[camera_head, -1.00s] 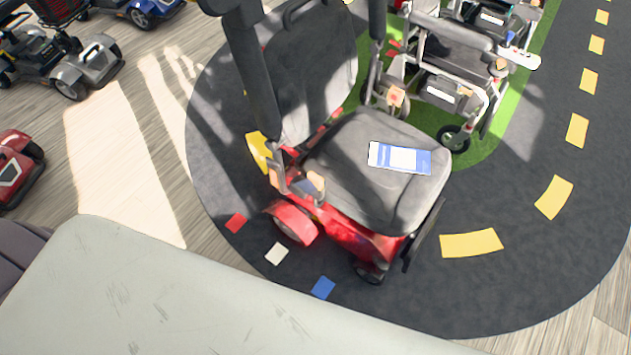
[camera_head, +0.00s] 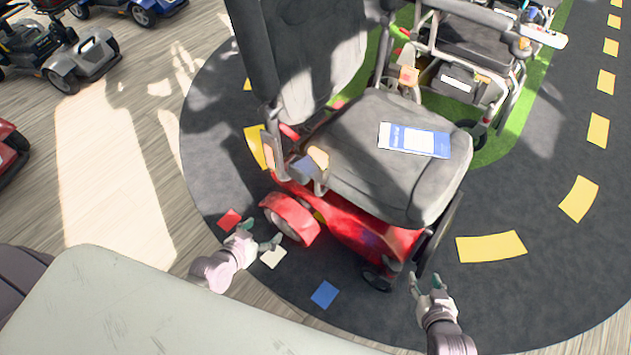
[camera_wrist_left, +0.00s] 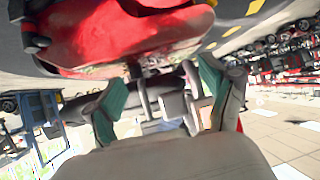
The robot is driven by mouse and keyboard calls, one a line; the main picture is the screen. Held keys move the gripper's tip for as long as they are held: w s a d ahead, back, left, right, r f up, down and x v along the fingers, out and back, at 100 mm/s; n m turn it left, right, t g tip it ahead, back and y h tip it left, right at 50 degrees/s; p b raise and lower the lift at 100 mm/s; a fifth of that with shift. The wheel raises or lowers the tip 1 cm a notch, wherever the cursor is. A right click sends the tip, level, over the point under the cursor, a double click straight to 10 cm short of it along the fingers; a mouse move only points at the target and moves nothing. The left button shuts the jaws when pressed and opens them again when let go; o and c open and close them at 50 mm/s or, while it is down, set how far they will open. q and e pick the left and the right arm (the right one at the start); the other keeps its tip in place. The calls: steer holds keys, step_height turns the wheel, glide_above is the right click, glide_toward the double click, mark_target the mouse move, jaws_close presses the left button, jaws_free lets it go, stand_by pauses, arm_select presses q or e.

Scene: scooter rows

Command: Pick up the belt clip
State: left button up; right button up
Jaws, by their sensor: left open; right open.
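I cannot make out a belt clip for certain in either view. A red power chair (camera_head: 365,232) with a grey seat (camera_head: 375,170) stands in the middle of the head view. My left gripper (camera_head: 261,236) is open and empty, near the chair's red front-left wheel cover in the picture. In the left wrist view its teal-tipped fingers (camera_wrist_left: 162,88) are spread below the red body (camera_wrist_left: 115,35), with grey metal parts behind them. My right gripper (camera_head: 425,280) is open and empty beside the chair's lower right end.
A blue and white card (camera_head: 414,140) lies on the seat. Red, white and blue squares (camera_head: 325,294) mark the dark floor. A second chair (camera_head: 470,55) stands behind on green. Scooters (camera_head: 75,55) stand at upper left. A pale flat surface (camera_head: 130,310) fills the lower left.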

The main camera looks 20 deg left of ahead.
arm_select(q)
steer(key=w+d+r+t+h+b, duration=0.25)
steer(key=w+r+b, duration=0.2)
steer(key=r, duration=0.25)
steer(key=m+t+h+b, duration=0.2)
steer(key=t+b, duration=0.1)
steer(key=b, duration=0.1)
glide_toward(315, 158)
steer(key=shift+y, duration=0.25)
steer(key=x, duration=0.5)
steer(key=shift+w, duration=0.2)
steer(key=shift+w+d, duration=0.2)
steer(key=shift+w, duration=0.25)
steer(key=shift+b+x, duration=0.65)
steer(key=shift+x, duration=1.75)
steer(key=shift+s+d, duration=0.1)
steer(key=c, duration=1.3)
arm_select(e)
step_height(315, 158, up, 25)
steer(key=a+t+y, duration=0.2)
steer(key=t+y, duration=0.1)
steer(key=t, duration=0.6)
steer(key=shift+w+r+t, duration=0.15)
steer(key=shift+w+t, duration=0.15)
steer(key=shift+w, duration=0.1)
